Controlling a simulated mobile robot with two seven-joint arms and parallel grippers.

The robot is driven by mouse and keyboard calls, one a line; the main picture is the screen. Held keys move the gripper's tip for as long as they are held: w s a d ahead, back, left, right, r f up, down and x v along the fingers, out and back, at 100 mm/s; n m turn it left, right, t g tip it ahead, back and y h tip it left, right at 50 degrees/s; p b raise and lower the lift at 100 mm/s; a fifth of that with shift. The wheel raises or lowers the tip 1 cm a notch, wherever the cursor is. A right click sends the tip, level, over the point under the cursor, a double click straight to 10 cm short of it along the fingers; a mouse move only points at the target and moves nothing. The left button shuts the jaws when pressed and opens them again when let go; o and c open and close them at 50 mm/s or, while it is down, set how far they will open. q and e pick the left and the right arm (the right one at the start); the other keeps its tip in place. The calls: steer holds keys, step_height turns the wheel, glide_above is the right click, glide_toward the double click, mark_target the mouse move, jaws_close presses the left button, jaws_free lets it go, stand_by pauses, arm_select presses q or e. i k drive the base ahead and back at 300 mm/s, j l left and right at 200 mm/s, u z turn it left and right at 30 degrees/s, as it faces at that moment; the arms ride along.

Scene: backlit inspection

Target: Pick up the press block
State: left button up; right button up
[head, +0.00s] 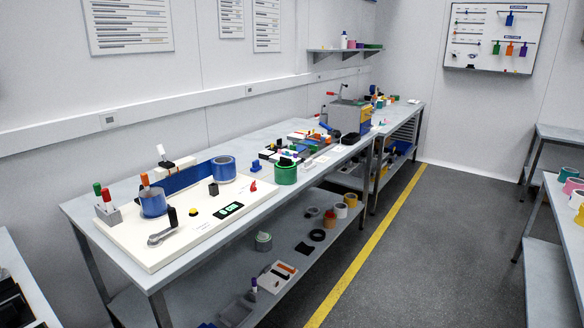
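I cannot tell for sure which thing is the press block. A small dark block (213,188) stands on the white board (135,250) at the near end of the long workbench, in front of a blue roll (223,168). Farther along the bench is a larger grey box-shaped unit (346,117) with a lever on top. Neither of my grippers shows in the head view, and nothing is held in view.
The long workbench (85,208) runs along the left wall, with a cluttered lower shelf. A green roll (285,173) and several coloured parts lie on its top. Another table (560,205) stands at right. The grey floor (420,260) between them is clear, with a yellow line (375,233).

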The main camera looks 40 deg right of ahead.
mark_target(257, 168)
steer(key=z, duration=1.2)
steer(key=i+j+u, duration=0.55)
